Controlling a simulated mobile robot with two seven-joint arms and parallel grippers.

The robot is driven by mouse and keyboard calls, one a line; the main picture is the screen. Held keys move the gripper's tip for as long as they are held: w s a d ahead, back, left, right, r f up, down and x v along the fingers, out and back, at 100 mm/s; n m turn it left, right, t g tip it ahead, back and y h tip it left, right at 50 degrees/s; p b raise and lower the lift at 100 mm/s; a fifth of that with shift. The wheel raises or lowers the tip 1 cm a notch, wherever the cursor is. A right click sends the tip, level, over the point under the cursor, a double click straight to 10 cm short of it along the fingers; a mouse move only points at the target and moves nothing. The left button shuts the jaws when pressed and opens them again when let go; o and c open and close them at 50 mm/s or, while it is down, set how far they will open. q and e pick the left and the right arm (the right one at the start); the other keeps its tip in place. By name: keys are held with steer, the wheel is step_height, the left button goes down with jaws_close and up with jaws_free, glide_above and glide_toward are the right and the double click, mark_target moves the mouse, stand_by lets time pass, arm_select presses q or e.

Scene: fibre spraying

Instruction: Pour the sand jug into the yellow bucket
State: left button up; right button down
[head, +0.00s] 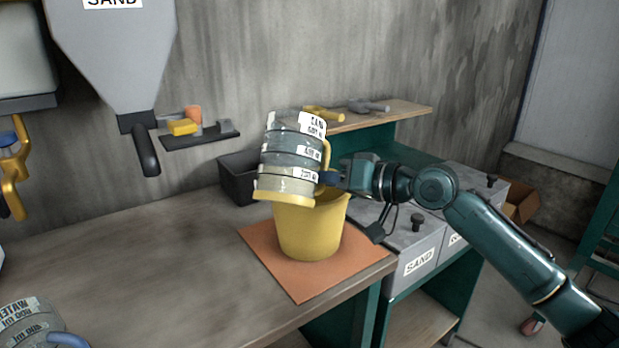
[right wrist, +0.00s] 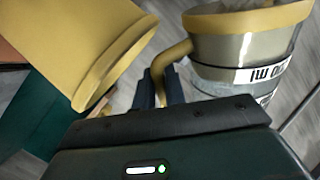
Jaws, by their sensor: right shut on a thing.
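The sand jug (head: 290,158), grey and see-through with white labels and yellow trim, is held up directly over the yellow bucket (head: 308,232). It leans a little, with a broad yellow band at its lower end. My right gripper (head: 331,178) is shut on the jug's yellow handle, to the right of the jug. The right wrist view shows the fingers (right wrist: 162,88) at the handle, the jug (right wrist: 250,48) on the right and the bucket (right wrist: 75,40) on the left. No sand stream shows, and the bucket's inside is mostly hidden. My left gripper is out of view.
The bucket stands on an orange mat (head: 300,285) at the table's right end. A dark bin (head: 238,178) is behind it. A water jug (head: 38,325) is at the lower left. Grey lidded sand bins (head: 420,245) stand on the right.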

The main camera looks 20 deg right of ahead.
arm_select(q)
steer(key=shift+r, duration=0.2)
arm_select(e)
steer(key=shift+s+a+f+m, duration=0.1)
steer(key=shift+s+f+m, duration=0.05)
steer(key=shift+m, duration=0.35)
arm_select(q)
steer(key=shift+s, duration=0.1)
arm_select(e)
steer(key=shift+s+f+m+g, duration=0.1)
steer(key=shift+f+m+g, duration=0.1)
steer(key=shift+m+g, duration=0.1)
arm_select(q)
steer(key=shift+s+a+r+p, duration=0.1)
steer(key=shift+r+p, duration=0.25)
steer(key=shift+p, duration=0.6)
arm_select(e)
steer(key=shift+s+a+r+m+g, duration=0.35)
steer(key=shift+s+m, duration=0.15)
steer(key=shift+m, duration=0.1)
arm_select(q)
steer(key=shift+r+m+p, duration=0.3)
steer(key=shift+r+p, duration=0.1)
steer(key=shift+p, duration=0.2)
arm_select(e)
steer(key=shift+s+a+r+m+g+y, duration=0.2)
steer(key=shift+s+r+m+g+y, duration=0.2)
steer(key=shift+m, duration=0.2)
